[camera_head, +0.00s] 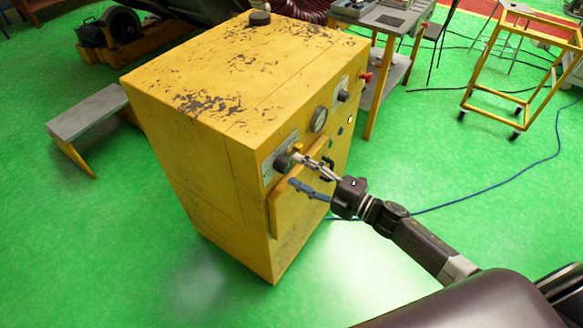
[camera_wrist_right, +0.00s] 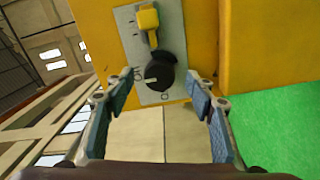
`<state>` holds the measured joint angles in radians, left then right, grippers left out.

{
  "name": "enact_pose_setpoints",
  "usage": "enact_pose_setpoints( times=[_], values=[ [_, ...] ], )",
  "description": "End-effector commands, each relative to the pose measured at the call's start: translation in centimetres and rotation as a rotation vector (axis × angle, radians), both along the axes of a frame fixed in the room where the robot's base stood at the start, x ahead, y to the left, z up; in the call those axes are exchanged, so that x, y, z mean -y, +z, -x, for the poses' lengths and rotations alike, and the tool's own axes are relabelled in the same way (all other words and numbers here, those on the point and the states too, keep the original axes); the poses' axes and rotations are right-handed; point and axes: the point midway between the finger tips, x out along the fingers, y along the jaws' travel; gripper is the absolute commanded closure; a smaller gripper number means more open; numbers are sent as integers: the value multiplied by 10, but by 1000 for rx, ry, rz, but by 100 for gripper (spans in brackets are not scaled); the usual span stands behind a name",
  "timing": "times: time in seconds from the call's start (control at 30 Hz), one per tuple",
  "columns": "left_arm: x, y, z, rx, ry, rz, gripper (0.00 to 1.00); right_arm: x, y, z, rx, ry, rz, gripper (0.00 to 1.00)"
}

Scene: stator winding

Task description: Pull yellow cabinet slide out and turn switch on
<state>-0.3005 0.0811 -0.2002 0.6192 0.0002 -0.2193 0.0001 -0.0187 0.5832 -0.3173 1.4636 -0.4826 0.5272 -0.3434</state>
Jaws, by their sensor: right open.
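The yellow cabinet (camera_head: 215,130) stands left of centre in the head view, with worn patches on its top. On its front is a grey plate with a black knob switch (camera_head: 283,163), which also shows in the right wrist view (camera_wrist_right: 160,78). Its pale pointer mark points left. A small yellow slide piece (camera_wrist_right: 148,18) sits on the same plate beside the knob. My right gripper (camera_head: 296,171) is open and empty at the cabinet front; in its wrist view (camera_wrist_right: 162,92) the knob lies ahead between the blue-padded fingers. Contact cannot be told. My left gripper is not in view.
A round gauge (camera_head: 319,119), another dark knob (camera_head: 343,96) and a red button (camera_head: 366,77) are farther along the cabinet front. A raised yellow panel (camera_head: 283,213) is below my gripper. A grey bench (camera_head: 88,112) stands left; a yellow cart frame (camera_head: 520,60) stands right.

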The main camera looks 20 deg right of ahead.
Motion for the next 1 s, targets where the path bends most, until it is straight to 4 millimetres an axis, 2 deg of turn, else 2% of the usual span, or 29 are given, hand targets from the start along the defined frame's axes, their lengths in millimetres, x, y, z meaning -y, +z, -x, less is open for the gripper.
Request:
enact_pose_setpoints(
  times=[0.03, 0.2, 0.4, 0.6, 1.0],
  values=[
    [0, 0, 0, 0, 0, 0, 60, 8, -2, 11, -4, 0, 3, 49],
    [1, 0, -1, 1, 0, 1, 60, 30, -2, 40, -4, 1, 2, 49],
    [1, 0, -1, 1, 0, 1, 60, 49, -1, 64, -2, 0, 2, 49],
    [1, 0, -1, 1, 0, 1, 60, 55, 0, 71, -1, 0, 1, 49],
    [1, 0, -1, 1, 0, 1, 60, 56, 0, 71, -1, 0, 1, 49]
  ],
)
